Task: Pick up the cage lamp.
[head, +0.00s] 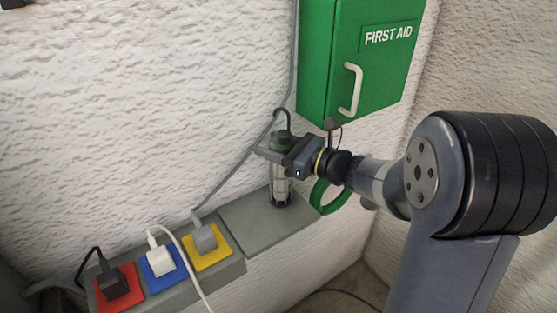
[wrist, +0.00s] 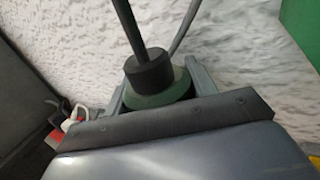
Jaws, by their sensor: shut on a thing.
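The cage lamp (head: 279,182) stands upright at the grey ledge, with a clear caged lower part, a dark green top and a black cable rising from it. My gripper (head: 272,152) is shut on the lamp near its green top. In the wrist view the lamp's green cap (wrist: 158,96) with its black cable collar sits between my two fingers (wrist: 160,88). The cage below is hidden in the wrist view. I cannot tell whether the lamp's base touches the ledge.
The grey ledge (head: 245,222) carries red (head: 130,282), blue (head: 165,281) and yellow (head: 213,258) squares with plugs and cables. A green first aid box (head: 335,60) hangs close above my gripper. A green ring (head: 318,196) is just right of the lamp. A white rough wall stands behind.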

